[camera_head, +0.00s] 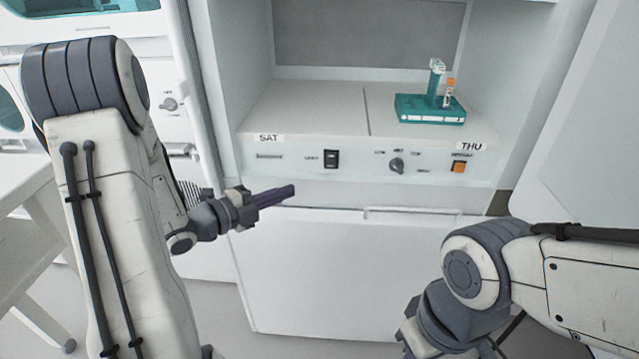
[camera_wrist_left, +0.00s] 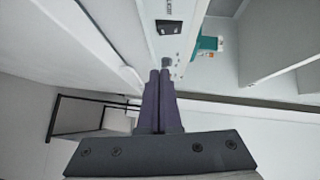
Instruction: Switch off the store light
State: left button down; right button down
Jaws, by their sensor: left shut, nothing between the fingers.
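The black light rocker switch (camera_head: 331,159) sits on the front panel (camera_head: 285,171) of the store, right of a small printed label. It also shows in the left wrist view (camera_wrist_left: 172,27), beyond the fingertips. My left gripper (camera_head: 291,191) is shut and empty, its dark fingers pointing right. In the head view its tips are below and left of the switch, apart from it. In the left wrist view the shut fingers (camera_wrist_left: 160,78) point up the picture. My right gripper (camera_head: 418,340) is partly cut off at the bottom edge; its fingers cannot be made out.
The same panel carries a rotary knob (camera_head: 397,165) and an orange button (camera_head: 459,167). A teal holder (camera_head: 428,110) with an upright item stands on the shelf (camera_head: 335,108), marked SAT and THU. A pale handle bar (camera_head: 412,212) runs below the panel.

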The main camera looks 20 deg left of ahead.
dwell(0.3)
pick_arm(q)
send_near(332, 169)
jog(key=d+r+x, duration=0.1)
jog(key=x, duration=0.4)
jog(key=shift+w+a+f, duration=0.25)
jog(key=shift+w+f, duration=0.1)
jog(key=shift+f, duration=0.25)
